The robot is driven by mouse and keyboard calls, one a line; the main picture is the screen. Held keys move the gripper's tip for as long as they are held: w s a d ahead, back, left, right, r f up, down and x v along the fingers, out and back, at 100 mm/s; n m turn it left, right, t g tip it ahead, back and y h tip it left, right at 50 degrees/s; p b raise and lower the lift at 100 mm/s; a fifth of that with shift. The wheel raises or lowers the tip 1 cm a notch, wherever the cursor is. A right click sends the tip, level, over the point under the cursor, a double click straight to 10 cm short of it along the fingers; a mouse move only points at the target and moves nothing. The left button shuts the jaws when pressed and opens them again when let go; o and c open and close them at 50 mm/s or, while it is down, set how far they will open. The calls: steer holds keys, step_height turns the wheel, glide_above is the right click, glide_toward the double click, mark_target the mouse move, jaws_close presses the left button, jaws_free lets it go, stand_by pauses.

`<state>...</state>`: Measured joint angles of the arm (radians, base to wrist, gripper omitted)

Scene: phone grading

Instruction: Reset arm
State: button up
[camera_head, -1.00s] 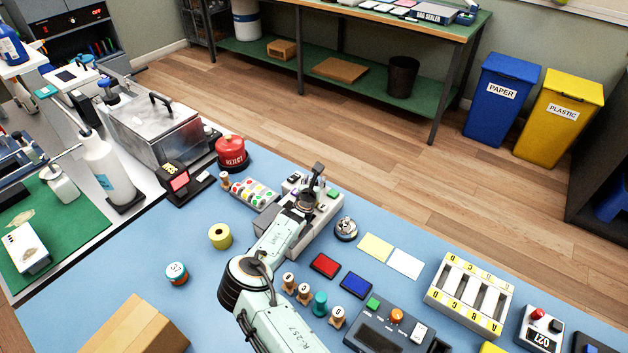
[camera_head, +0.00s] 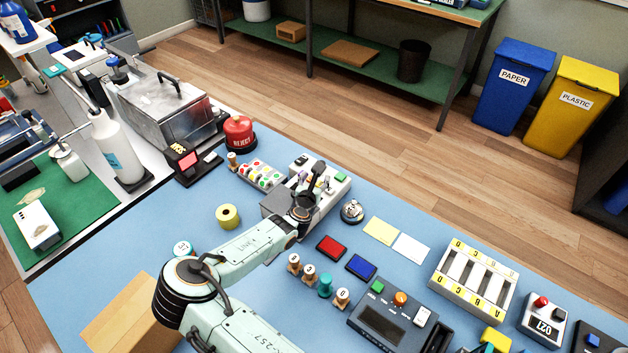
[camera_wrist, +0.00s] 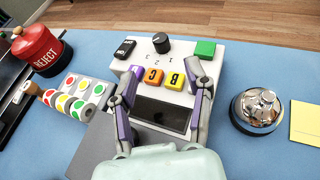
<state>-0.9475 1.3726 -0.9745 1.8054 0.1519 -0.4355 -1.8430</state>
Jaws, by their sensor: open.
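My gripper (camera_head: 312,187) is over the light control box (camera_head: 335,193) in the middle of the blue table. In the wrist view my gripper (camera_wrist: 162,84) is open, with one purple-and-grey finger on each side of the box's yellow and orange lettered buttons. The box (camera_wrist: 220,66) also has a dark screen, a black knob, a black switch and a green button. I cannot tell whether the fingertips touch the box. My arm reaches in from the bottom of the head view.
A red REJECT button (camera_head: 239,132) and a sticker dispenser (camera_head: 262,174) stand left of the box. A bell (camera_head: 352,211) stands close on its right. Stamps (camera_head: 310,273), ink pads (camera_head: 331,247) and a grey console (camera_head: 390,320) lie nearer. A cardboard box (camera_head: 128,315) is at lower left.

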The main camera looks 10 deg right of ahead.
steer(key=shift+s+a+r, duration=0.2)
steer(key=shift+s+r, duration=0.1)
steer(key=shift+s, duration=0.3)
steer(key=shift+d, duration=0.1)
